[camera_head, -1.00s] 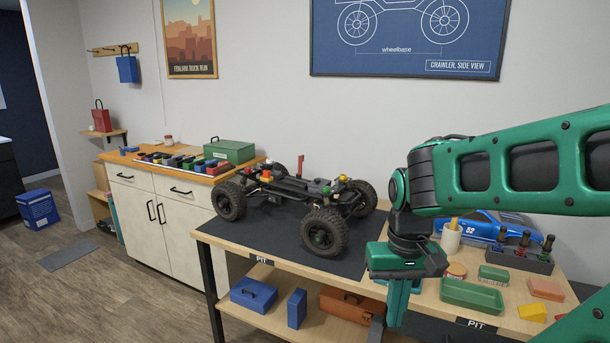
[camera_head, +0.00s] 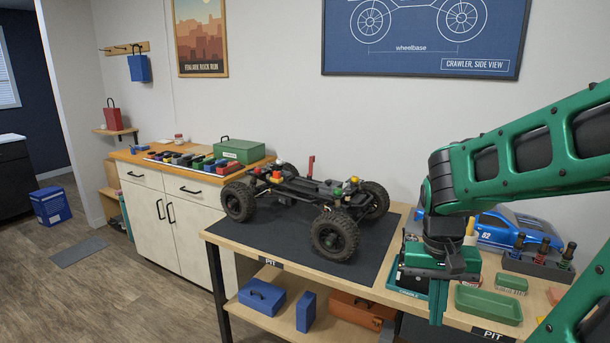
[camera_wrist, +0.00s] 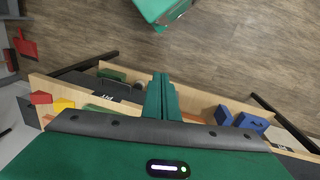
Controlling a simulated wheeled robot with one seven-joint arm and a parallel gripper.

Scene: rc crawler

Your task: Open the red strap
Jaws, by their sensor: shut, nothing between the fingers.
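The crawler chassis (camera_head: 300,200) stands on its wheels on a dark mat on the pit bench. A thin red piece, which looks like the red strap (camera_head: 311,167), stands upright at the far side of the chassis. Its lower end is too small to make out. My gripper (camera_head: 437,305) hangs pointing down at the front of the bench, to the right of the crawler and well apart from it. Its green fingers are together and empty. They also show in the wrist view (camera_wrist: 161,95), above the bench edge and floor; the crawler is not visible there.
A blue car body (camera_head: 495,228), a shock stand (camera_head: 540,262) and a green tray (camera_head: 488,304) occupy the bench's right end. Blue boxes (camera_head: 262,296) and an orange case (camera_head: 360,309) sit on the lower shelf. The mat (camera_head: 275,245) before the crawler is bare.

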